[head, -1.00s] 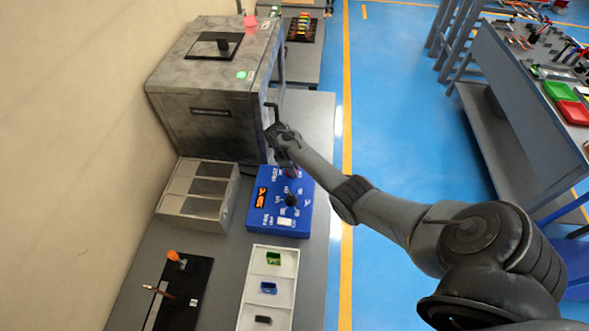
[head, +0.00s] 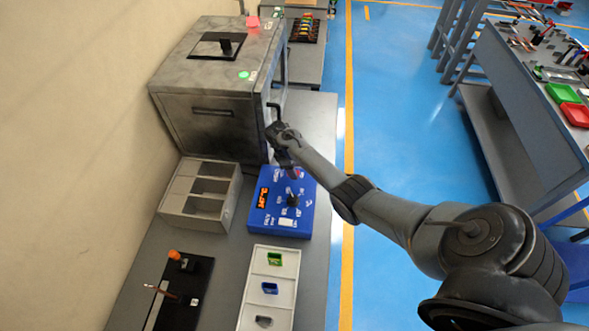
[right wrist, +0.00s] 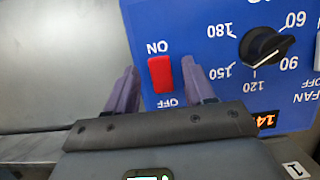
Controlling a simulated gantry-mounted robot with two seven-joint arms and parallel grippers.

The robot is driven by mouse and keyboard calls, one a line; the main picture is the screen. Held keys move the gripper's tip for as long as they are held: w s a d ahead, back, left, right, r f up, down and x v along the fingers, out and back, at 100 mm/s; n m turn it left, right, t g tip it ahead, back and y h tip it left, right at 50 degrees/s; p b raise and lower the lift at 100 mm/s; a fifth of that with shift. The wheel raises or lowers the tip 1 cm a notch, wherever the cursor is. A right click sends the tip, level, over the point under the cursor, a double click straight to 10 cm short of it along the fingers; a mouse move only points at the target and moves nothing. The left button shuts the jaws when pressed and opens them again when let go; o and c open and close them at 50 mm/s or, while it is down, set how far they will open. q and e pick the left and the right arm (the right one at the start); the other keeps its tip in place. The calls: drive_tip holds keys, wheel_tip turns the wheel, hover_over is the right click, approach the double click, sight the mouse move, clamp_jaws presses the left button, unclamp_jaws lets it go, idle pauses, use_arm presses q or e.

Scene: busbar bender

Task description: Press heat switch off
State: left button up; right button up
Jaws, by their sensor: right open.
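The blue control box (head: 264,222) stands on the grey bench in the head view, with a digital display, a black dial and a white switch. In the right wrist view, a red rocker switch (right wrist: 160,74) sits on the blue panel (right wrist: 190,20) between ON and OFF markings. My right gripper (head: 289,165) is over the far edge of the box. In the right wrist view the gripper (right wrist: 160,84) is open and empty, one finger on each side of the red switch. Contact with the panel cannot be told. My left gripper is not in view.
A grey oven-like cabinet (head: 185,75) with a front handle stands just beyond the box. A grey compartment bin (head: 172,203) is left of it. A white tray (head: 258,283) with small parts and a black board (head: 183,313) lie nearer.

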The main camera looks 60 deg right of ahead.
sight(286, 174)
drive_tip(key=v, duration=1)
